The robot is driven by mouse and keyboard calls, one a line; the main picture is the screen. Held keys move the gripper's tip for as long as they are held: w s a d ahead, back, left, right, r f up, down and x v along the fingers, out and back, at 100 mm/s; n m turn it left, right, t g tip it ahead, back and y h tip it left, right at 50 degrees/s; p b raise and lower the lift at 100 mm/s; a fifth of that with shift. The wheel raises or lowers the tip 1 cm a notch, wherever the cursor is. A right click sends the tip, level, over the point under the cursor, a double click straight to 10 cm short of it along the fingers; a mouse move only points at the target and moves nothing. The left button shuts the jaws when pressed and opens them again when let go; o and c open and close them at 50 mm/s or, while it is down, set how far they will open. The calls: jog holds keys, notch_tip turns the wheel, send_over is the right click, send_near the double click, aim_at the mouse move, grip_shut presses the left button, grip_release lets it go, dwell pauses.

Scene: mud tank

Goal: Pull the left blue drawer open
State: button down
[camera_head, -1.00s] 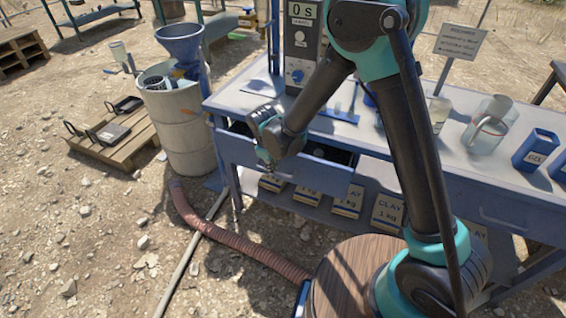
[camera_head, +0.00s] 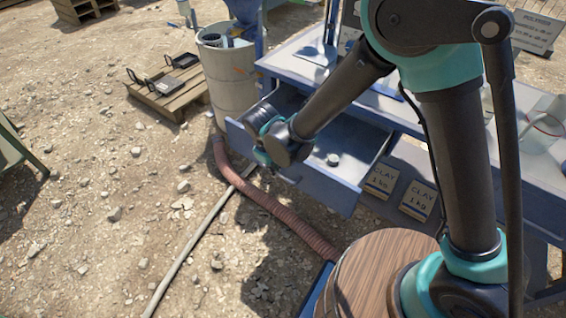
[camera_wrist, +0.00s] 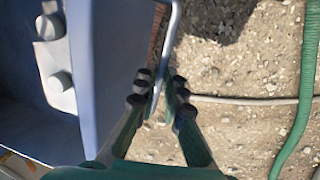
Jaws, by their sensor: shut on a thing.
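The left blue drawer (camera_head: 329,188) stands well out from the blue workbench, its inside open to view. In the wrist view, its front panel (camera_wrist: 88,75) runs along the left of my gripper. A thin, pale metal handle (camera_wrist: 174,35) stands off that panel. My gripper (camera_wrist: 159,92) is shut on the handle, its dark finger pads on either side of it. In the head view, my gripper (camera_head: 262,158) is at the drawer's front face, where my wrist and forearm hide the handle and part of the drawer.
A small round grey item (camera_head: 333,160) lies in the drawer. Clay packs (camera_head: 383,178) sit below the bench. A reddish hose (camera_head: 285,215) and a pale pipe (camera_head: 190,248) cross the gravel in front. A barrel (camera_head: 228,80) stands left of the bench.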

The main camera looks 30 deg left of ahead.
jog(key=shift+s, duration=0.5)
jog(key=c, duration=1.6)
grip_release()
notch_tip(320, 180, up, 12)
jog(key=s, duration=0.2)
jog(key=shift+a, duration=0.15)
jog(key=shift+f, duration=0.1)
